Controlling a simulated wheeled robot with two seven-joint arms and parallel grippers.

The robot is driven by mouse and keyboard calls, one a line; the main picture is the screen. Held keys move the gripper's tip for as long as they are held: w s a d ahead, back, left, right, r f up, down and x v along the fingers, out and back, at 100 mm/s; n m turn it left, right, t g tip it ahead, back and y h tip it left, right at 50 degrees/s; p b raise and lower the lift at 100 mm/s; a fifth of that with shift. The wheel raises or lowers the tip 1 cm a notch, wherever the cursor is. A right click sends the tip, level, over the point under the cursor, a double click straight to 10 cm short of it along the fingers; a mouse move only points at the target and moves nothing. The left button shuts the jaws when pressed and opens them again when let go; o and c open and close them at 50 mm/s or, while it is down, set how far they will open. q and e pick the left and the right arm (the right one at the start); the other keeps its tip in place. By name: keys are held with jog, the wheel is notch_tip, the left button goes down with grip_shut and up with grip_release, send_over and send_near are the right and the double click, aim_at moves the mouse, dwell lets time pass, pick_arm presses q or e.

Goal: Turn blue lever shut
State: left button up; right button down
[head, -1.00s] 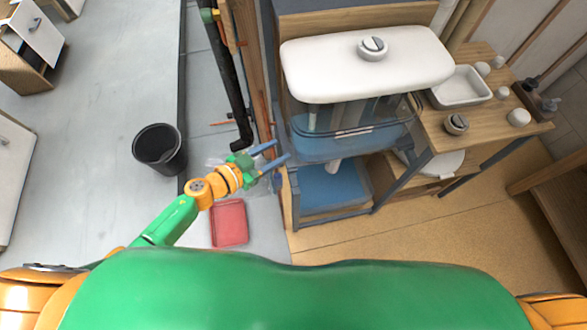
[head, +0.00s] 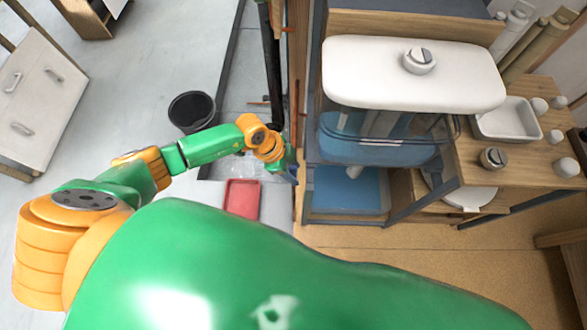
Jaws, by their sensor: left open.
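My left gripper (head: 294,172) is at the edge of the wooden panel, left of the cistern stand. It is seen nearly end-on, with its blue-grey fingers close to the panel and partly hidden by the wrist. I see nothing held in it. I cannot make out the blue lever; it may be hidden behind the gripper or the panel edge. Copper pipe (head: 294,80) runs along the panel above the gripper. My right gripper is not in view.
A clear-walled cistern with a white lid (head: 380,75) stands right of the gripper, above a blue panel (head: 345,190). A wooden counter (head: 520,165) holds a white basin (head: 508,120).

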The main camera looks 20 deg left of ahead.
pick_arm(q)
grip_shut()
dwell(1.3)
